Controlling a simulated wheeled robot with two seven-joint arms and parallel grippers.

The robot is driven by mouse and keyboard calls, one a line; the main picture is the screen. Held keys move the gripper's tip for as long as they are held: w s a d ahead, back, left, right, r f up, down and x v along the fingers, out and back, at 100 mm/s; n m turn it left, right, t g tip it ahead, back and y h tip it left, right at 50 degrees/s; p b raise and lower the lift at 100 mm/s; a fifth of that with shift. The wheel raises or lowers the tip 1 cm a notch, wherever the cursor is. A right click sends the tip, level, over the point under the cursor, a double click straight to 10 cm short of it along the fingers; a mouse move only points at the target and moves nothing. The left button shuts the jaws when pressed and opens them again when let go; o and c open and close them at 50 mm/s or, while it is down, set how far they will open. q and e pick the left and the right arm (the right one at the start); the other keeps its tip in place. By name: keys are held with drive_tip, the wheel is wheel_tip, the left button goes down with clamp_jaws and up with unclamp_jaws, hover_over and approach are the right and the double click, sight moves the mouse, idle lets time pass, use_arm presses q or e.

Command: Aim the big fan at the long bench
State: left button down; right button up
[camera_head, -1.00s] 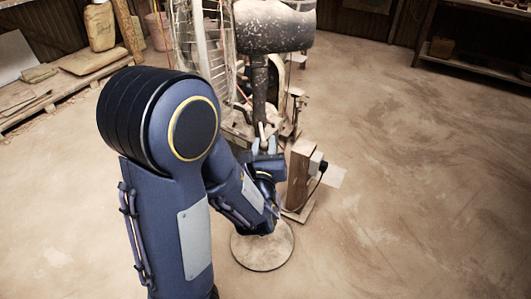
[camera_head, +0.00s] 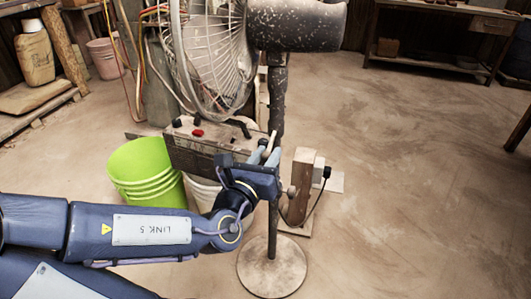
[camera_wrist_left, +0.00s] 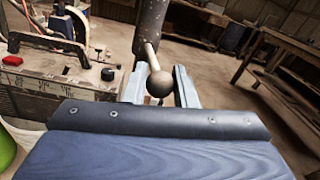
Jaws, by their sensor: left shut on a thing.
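The big fan has a round wire cage (camera_head: 215,60) at the left of a speckled grey motor housing (camera_head: 300,24). Its cage side points left in the head view. It stands upright on a dark pole (camera_head: 278,92) with a round base (camera_head: 272,266). My left gripper (camera_head: 266,158) is at the pole below the housing, shut on the fan's handle. In the left wrist view the handle's ball knob (camera_wrist_left: 160,84) sits between the fingers (camera_wrist_left: 160,88). A long bench (camera_head: 440,64) stands at the back right. My right gripper is out of view.
A control box (camera_head: 195,150) with a red button stands left of the pole, near a green bucket (camera_head: 145,170). A wooden post (camera_head: 299,185) with a cable stands just right of the pole. The floor to the right is open.

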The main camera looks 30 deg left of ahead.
use_arm(q)
drive_tip(key=shift+a, duration=0.1)
idle(0.3)
drive_tip(key=c, duration=1.2)
unclamp_jaws()
drive_tip(key=shift+c, duration=0.2)
drive_tip(key=s, duration=0.1)
drive_tip(key=s+p, duration=0.1)
drive_tip(key=shift+s+d+r, duration=0.1)
drive_tip(key=shift+s+d, duration=0.1)
drive_tip(key=shift+s, duration=0.2)
drive_tip(key=s+b, duration=0.3)
drive_tip(key=s+d+b, duration=0.1)
drive_tip(key=s, duration=0.1)
